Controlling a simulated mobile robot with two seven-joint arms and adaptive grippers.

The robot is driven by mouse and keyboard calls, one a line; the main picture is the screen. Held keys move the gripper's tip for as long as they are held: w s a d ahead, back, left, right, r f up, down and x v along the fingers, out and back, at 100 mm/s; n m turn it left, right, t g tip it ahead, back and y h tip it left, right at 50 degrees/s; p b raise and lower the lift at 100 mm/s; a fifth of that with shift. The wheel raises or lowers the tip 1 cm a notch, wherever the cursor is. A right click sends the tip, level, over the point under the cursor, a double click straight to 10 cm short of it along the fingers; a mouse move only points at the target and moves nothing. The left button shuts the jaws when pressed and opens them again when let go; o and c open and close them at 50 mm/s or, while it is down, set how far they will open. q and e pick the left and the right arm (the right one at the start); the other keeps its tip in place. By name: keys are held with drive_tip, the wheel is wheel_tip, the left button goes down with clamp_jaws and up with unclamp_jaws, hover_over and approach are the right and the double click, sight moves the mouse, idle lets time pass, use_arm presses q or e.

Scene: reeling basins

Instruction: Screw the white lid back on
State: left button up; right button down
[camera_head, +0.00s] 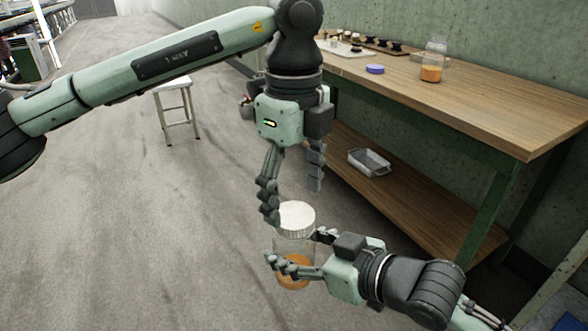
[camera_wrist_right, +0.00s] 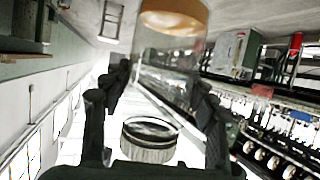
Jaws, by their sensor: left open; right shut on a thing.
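The white ribbed lid (camera_head: 297,217) is over the top of a clear jar (camera_head: 292,245) with orange contents low inside. My right gripper (camera_head: 292,262) is shut around the jar's sides and holds it upright off the floor. My left gripper (camera_head: 293,203) is open above, fingers pointing down. Its left fingertip is beside the lid's left edge, and its other finger is higher, to the right. In the right wrist view the jar (camera_wrist_right: 172,62) shows upside down, with the lid (camera_wrist_right: 149,140) below it in the picture. I cannot tell whether the lid is seated.
A wooden workbench (camera_head: 480,100) stands at the right. A metal tray (camera_head: 368,161) is on the lower shelf. A stool (camera_head: 174,88) stands behind; floor at left is clear.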

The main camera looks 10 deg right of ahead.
sight(294, 249)
use_arm(q)
drive_tip(key=shift+f, duration=1.5)
